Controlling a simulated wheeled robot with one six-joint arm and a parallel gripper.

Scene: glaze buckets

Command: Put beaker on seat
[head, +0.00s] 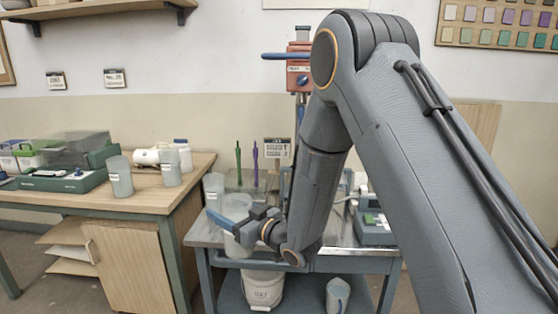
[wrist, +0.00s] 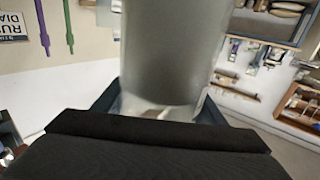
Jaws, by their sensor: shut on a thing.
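My gripper (head: 232,222) is shut on a translucent grey-white beaker (head: 238,204) above the left part of the grey metal cart. In the wrist view, the beaker (wrist: 175,55) fills the middle, between the two blue fingers of my gripper (wrist: 160,108). I cannot make out a seat for certain in either view; my arm hides part of the cart top. Other similar beakers stand nearby: one (head: 214,187) at the cart's left back, and two (head: 120,176) (head: 169,167) on the wooden table.
A red mixer (head: 299,72) on a post stands behind the cart. A blue-grey device (head: 375,230) sits at the cart's right. A white bucket (head: 263,287) and a jug (head: 337,295) are on its lower shelf.

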